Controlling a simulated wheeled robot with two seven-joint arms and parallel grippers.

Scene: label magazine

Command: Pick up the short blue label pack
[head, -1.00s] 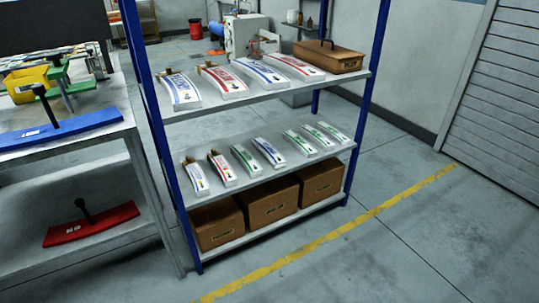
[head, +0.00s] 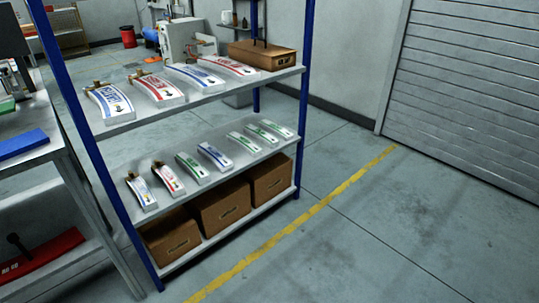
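Two short packs with blue markings lie on the middle shelf (head: 150,161) of the blue-posted rack. One short blue label pack (head: 215,157) lies between green-marked packs. The other blue-marked short pack (head: 142,194) is at the left end, with a brown piece at its top end. A short red pack (head: 168,179) and a short green pack (head: 192,168) lie between them. Several more short green packs (head: 243,142) lie to the right. Longer packs, blue (head: 109,103) and red (head: 159,90), lie on the upper shelf. Neither of my grippers is in view.
Brown boxes (head: 223,206) fill the bottom shelf, and a brown case (head: 262,54) sits on the upper shelf's right end. A grey table (head: 42,155) stands at left. The floor (head: 370,235) right of the rack is clear, with a yellow line.

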